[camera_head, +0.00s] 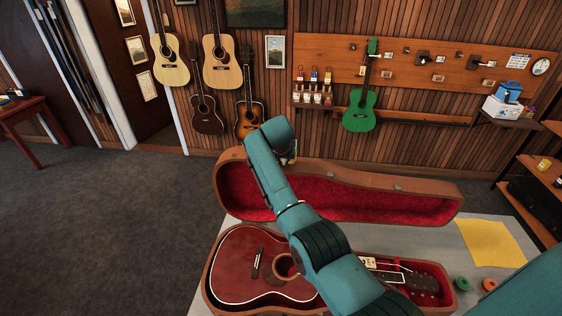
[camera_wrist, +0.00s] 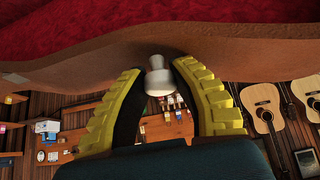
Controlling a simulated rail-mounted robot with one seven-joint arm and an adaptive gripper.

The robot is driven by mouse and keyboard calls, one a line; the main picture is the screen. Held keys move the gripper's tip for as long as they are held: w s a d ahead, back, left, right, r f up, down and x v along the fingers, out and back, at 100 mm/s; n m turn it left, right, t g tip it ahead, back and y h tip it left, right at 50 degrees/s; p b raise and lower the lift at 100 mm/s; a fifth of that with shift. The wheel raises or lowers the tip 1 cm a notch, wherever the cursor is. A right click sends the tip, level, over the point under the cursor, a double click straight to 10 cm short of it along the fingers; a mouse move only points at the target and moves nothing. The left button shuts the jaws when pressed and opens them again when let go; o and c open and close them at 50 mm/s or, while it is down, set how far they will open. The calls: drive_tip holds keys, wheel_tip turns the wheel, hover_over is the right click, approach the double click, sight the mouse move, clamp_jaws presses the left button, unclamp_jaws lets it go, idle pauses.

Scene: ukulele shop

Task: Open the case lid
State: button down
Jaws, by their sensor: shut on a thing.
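The brown case lid (camera_head: 440,213) stands raised at the back of the case, its red lining facing me. The case base (camera_head: 207,290) lies on the table with a dark red guitar (camera_head: 237,273) in it. My arm crosses in front of the case, and my gripper (camera_head: 290,153) is at the lid's upper rim, mostly hidden there. In the wrist view my gripper (camera_wrist: 158,72) has its yellow fingers on either side of a pale knob (camera_wrist: 159,82) at the edge of the lid (camera_wrist: 230,58) and is shut on it.
The grey table (camera_head: 455,262) carries a yellow cloth (camera_head: 490,243) and small green and red round items (camera_head: 462,284) right of the case. Behind, a green ukulele (camera_head: 360,112) and several guitars (camera_head: 222,62) hang on the wall. Open carpet (camera_head: 110,225) lies left.

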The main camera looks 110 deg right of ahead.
drive_tip(key=shift+s+d+r, duration=0.1)
drive_tip(key=shift+r, duration=0.2)
drive_tip(key=c, duration=1.1)
unclamp_jaws()
drive_tip(key=shift+o, duration=0.2)
drive_tip(key=shift+f, duration=0.15)
drive_tip(key=v, duration=1.2)
drive_tip(key=shift+c, duration=0.2)
